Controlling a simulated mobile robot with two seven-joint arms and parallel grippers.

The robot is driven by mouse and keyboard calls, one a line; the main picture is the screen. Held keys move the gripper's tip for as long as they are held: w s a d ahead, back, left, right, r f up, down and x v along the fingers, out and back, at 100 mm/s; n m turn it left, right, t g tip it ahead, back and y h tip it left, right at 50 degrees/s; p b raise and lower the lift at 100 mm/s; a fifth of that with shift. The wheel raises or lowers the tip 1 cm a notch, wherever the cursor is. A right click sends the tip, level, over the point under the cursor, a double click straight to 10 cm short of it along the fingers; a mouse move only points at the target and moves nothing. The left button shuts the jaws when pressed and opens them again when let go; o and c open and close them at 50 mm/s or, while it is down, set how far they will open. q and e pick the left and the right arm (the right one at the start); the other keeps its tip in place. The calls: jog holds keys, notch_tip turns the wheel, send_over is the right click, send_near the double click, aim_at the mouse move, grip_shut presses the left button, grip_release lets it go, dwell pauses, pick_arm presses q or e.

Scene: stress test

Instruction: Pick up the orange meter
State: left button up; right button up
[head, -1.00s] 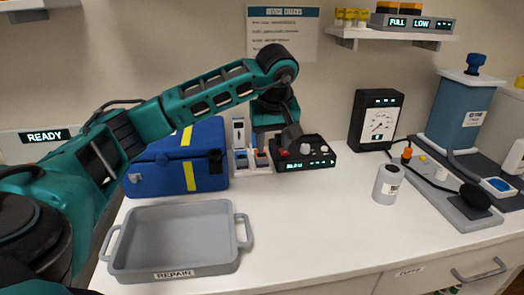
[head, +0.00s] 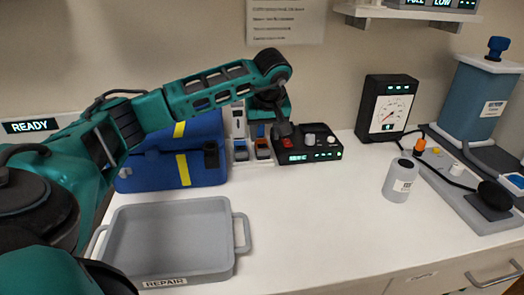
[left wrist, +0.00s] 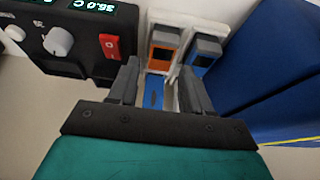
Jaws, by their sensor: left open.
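The orange meter (head: 262,149), with a grey top, stands in a white rack against the wall, between the blue case and the black control box. A blue meter (head: 240,150) stands just left of it. In the left wrist view the orange meter (left wrist: 162,56) is just beyond my fingers and the blue meter (left wrist: 201,62) is to its right. My left gripper (left wrist: 155,88) is open, with a finger on each side and no meter held. In the head view my left gripper (head: 283,129) hangs close beside the orange meter, partly in front of the control box. My right gripper is out of view.
The control box (head: 310,146) with knobs and a red switch is close on the right. The blue case (head: 145,172) is on the left. A grey repair tray (head: 170,240) stands in front. A grey cylinder (head: 399,181) stands right; the middle counter is clear.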

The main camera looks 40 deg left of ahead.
aim_at(262, 144)
pick_arm(q)
jog(key=x, duration=0.4)
jog(key=shift+a+f, duration=0.2)
jog(key=shift+a, duration=0.15)
jog(key=shift+w+a+f, duration=0.1)
jog(key=shift+f, duration=0.1)
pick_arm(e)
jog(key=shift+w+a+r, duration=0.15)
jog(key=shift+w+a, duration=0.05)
pick_arm(q)
jog(key=c, duration=0.8)
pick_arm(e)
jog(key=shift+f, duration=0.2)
pick_arm(q)
jog(key=shift+r, duration=0.15)
